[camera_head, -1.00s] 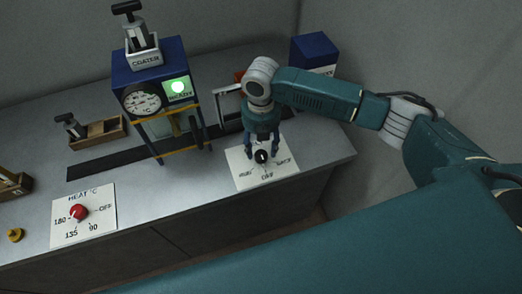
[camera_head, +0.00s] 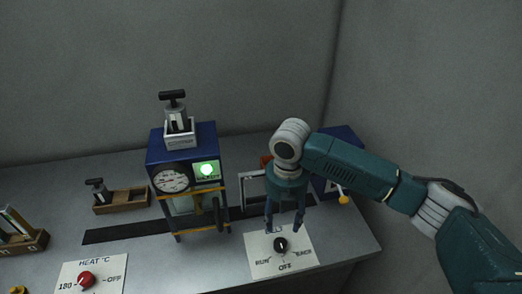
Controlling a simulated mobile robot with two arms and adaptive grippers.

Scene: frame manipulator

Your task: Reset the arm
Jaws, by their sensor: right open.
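My right gripper (camera_head: 284,228) points down, open and empty, with its two fingers apart. It is just above and behind a black knob (camera_head: 280,244) on a white plate (camera_head: 262,268) marked RUN and OFF, with a third label I cannot read clearly. The knob's white mark points up toward the gripper. My right arm reaches in from the right and bends down at the wrist. My left gripper is not in view.
A blue machine (camera_head: 181,142) with a dial gauge (camera_head: 172,178) and a lit green light (camera_head: 207,170) stands left of the gripper. A red knob (camera_head: 86,279) is at lower left. Wooden holders (camera_head: 122,201) stand at left. A blue box (camera_head: 340,138) is behind my arm.

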